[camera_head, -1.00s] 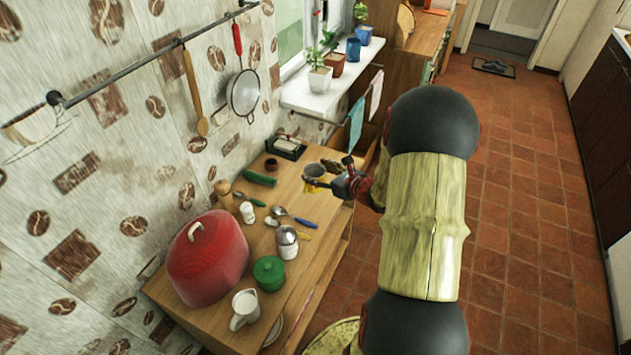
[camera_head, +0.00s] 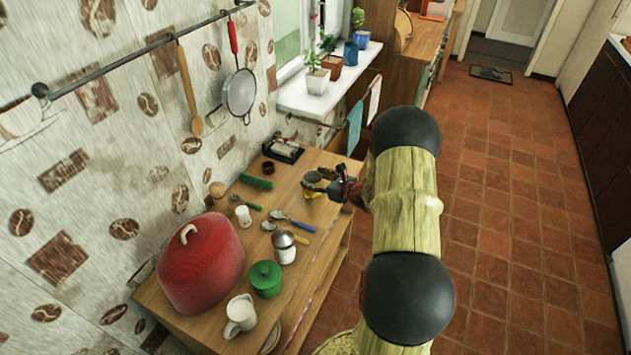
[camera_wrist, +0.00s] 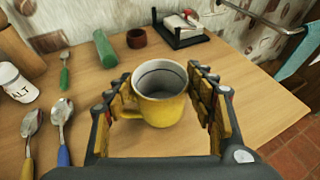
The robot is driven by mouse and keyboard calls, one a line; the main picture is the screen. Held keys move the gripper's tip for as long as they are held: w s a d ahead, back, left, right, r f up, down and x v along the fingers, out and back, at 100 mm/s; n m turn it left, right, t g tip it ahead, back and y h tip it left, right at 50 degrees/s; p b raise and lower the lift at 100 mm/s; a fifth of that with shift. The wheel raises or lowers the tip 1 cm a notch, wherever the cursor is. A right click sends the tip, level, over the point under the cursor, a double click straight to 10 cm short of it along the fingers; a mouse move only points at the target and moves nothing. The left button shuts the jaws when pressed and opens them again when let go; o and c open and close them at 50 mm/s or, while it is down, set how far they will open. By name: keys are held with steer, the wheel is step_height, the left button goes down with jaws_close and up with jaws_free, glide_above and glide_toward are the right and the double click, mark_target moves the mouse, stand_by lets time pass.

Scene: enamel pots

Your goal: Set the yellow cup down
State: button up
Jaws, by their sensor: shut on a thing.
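The yellow cup (camera_wrist: 160,108), grey inside, stands upright between the fingers of my gripper (camera_wrist: 168,105) in the wrist view. My gripper is shut on it. In the head view the cup (camera_head: 311,178) is small and partly covered by my gripper (camera_head: 322,187), near the far right part of the wooden counter (camera_head: 328,164). The cup's base is at or just above the counter; I cannot tell whether it touches.
A green cucumber-like thing (camera_wrist: 105,49), a small brown bowl (camera_wrist: 137,38) and a dark rack (camera_wrist: 180,30) stand behind the cup. Spoons (camera_wrist: 62,125) and a salt shaker (camera_wrist: 17,82) lie left. A red pot (camera_head: 202,265) is nearer. Bare wood surrounds the cup; the counter edge is right.

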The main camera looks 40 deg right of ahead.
steer(key=o, duration=1.3)
steer(key=shift+o, duration=0.2)
